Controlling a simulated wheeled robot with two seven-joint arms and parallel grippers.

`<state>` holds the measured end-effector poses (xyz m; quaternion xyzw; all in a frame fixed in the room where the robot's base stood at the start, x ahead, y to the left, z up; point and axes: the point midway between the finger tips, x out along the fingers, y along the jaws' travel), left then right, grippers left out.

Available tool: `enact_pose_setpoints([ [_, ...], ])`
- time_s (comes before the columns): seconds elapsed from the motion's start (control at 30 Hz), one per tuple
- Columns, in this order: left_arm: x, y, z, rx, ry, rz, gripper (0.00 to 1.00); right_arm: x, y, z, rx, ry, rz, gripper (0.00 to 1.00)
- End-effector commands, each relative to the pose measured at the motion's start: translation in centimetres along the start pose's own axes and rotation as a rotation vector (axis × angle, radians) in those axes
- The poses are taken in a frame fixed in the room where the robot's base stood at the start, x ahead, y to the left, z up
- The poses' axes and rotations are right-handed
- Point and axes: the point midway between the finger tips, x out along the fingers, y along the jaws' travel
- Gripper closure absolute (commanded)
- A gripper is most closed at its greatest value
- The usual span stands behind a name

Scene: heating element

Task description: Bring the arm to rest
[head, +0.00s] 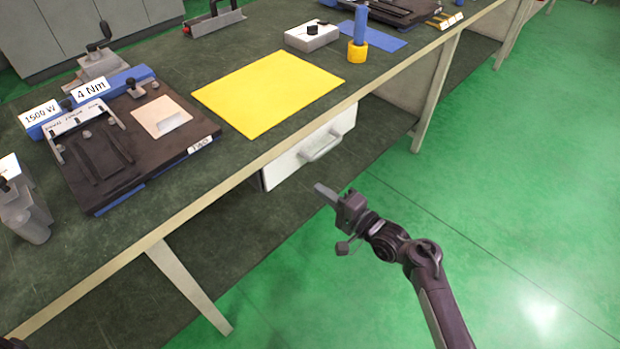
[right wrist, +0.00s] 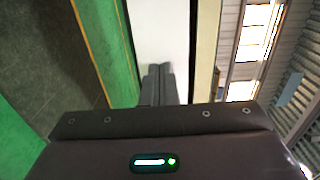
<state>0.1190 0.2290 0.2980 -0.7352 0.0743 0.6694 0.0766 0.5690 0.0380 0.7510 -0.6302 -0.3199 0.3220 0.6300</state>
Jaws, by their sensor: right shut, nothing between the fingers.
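In the right wrist view the closed fingers (right wrist: 160,84) point toward a white surface. The gripper appears apart from the bench in the head view.
The workbench (head: 240,55) carries a yellow mat (head: 268,92), a black fixture board (head: 120,150) with labels, a blue-and-yellow tool (head: 358,38) and a white box (head: 312,36). Its front edge lies close to my right gripper. Green floor (head: 520,150) is clear at the right.

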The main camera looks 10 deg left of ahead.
Motion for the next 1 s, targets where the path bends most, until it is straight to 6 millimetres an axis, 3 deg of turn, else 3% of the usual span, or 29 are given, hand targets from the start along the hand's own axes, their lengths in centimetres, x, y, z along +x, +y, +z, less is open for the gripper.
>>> enact_pose_setpoints([
  [0.2, -0.1, 0.0, 0.5, 0.001, -0.001, 0.001, 0.64, -3.2, 0.1, -0.1, -0.001, 0.002, 0.002, 1.00],
  [0.53, -0.1, 0.2, 0.6, 0.000, -0.002, 0.002, 0.64, -3.9, 0.1, 0.0, 0.000, 0.000, 0.003, 1.00],
  [0.63, -0.2, 0.2, 0.6, 0.000, -0.002, 0.002, 0.64, -4.2, 1.3, -0.1, -0.013, 0.015, 0.028, 1.00],
  [0.77, -0.9, 0.1, 0.5, 0.001, -0.002, 0.002, 0.64, -5.9, 6.5, -0.1, -0.085, 0.073, 0.151, 1.00],
  [0.87, -1.6, 0.1, 0.4, 0.001, -0.001, 0.002, 0.64, -8.9, 12.9, 0.5, -0.181, 0.114, 0.317, 1.00],
  [1.0, -2.5, 0.1, 0.4, 0.001, 0.000, 0.002, 0.64, -14.8, 21.8, 2.7, -0.323, 0.110, 0.578, 1.00],
])
